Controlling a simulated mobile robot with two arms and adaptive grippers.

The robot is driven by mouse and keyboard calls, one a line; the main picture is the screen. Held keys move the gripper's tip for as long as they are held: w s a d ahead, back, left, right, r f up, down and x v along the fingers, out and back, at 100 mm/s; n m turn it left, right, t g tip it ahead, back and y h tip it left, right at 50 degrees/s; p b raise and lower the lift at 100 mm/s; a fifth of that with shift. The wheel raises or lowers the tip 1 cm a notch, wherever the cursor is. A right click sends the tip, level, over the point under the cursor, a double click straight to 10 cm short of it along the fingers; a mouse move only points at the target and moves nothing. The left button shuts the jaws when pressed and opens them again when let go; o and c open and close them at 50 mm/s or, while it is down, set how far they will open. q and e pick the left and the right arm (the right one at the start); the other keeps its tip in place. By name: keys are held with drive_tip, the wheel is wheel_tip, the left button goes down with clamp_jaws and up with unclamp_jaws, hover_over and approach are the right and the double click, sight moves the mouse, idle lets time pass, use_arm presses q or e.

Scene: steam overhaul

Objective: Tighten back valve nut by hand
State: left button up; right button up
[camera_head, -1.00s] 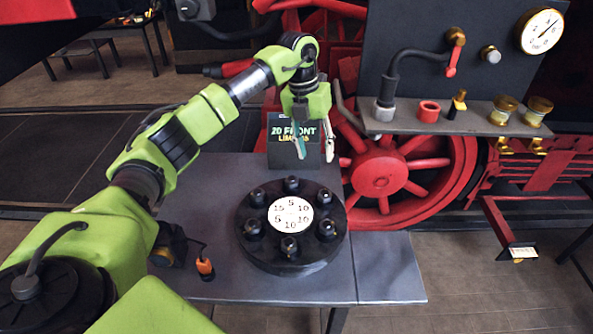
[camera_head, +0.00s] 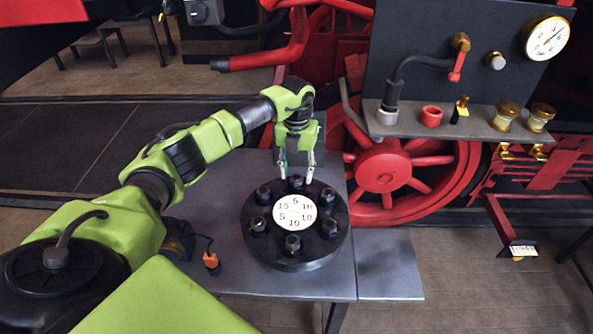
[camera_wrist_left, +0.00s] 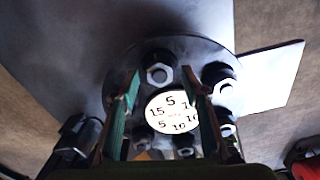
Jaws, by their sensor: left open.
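The back valve nut (camera_head: 296,183) is a dark hex nut on the far side of a round black flange (camera_head: 268,254) with several nuts around a white number disc (camera_head: 295,212). My left gripper (camera_head: 297,177) points down at this nut, open, with one finger on each side of it. In the left wrist view the open fingertips (camera_wrist_left: 160,80) lie left and right of the back nut (camera_wrist_left: 160,73), with gaps visible. Whether the tips touch it or how far down they reach, I cannot tell. My right gripper is not in view.
The flange stands on a grey table (camera_head: 200,205). A small orange part (camera_head: 211,261) lies left of the flange. A red wheel (camera_head: 383,170) and a shelf (camera_head: 480,127) with brass fittings stand behind right. The table's right extension (camera_head: 388,265) is bare.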

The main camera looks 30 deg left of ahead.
use_arm(q)
drive_tip(key=shift+f, duration=0.6)
drive_tip(key=c, duration=1.1)
